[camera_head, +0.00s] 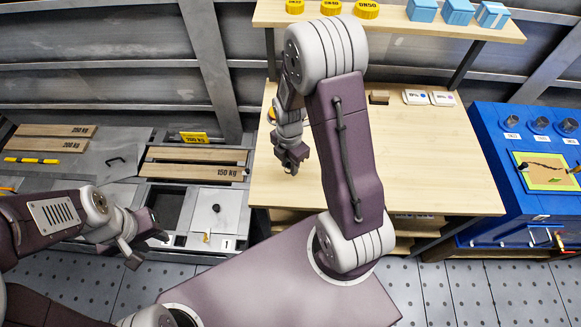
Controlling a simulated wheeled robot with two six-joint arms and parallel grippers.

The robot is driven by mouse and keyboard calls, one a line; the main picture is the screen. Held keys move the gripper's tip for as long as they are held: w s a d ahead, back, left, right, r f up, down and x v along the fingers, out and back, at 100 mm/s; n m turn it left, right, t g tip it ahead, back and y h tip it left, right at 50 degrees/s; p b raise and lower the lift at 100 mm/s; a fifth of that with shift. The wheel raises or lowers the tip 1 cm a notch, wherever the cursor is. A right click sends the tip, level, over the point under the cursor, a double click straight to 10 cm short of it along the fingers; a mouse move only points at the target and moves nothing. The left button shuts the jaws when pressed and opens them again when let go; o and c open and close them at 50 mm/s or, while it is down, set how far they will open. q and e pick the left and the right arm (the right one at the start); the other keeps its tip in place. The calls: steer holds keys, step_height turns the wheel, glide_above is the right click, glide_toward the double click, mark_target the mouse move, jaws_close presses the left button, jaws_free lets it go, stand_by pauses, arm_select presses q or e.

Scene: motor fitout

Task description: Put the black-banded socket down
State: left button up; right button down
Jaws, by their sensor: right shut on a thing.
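My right gripper (291,165) is over the left part of the wooden workbench, pointing down. It is shut on a small piece, apparently the black-banded socket (292,171); only a tiny pale bit shows between the jaws. Its black band cannot be made out, and the fingers hide most of it. I cannot tell how high it is above the bench top (430,165). My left gripper (149,252) is low at the left, in front of the grey cabinet. Its fingers are apart with nothing between them.
A shelf (400,19) above the bench holds yellow discs (366,9) and blue boxes (457,12). A small brown block (379,97) and white labelled cards (417,97) lie at the bench's back. A blue cabinet (500,185) stands right. The bench's middle and right are clear.

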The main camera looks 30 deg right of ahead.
mark_target(289, 169)
steer(key=shift+w+d+f, duration=0.2)
steer(key=shift+w+f, duration=0.2)
steer(key=shift+w, duration=0.2)
step_height(289, 169, down, 3)
steer(key=shift+s+f, duration=0.1)
steer(key=shift+s, duration=0.05)
steer(key=shift+f, duration=0.4)
steer(key=shift+f, duration=0.15)
steer(key=c, duration=1.1)
jaws_free()
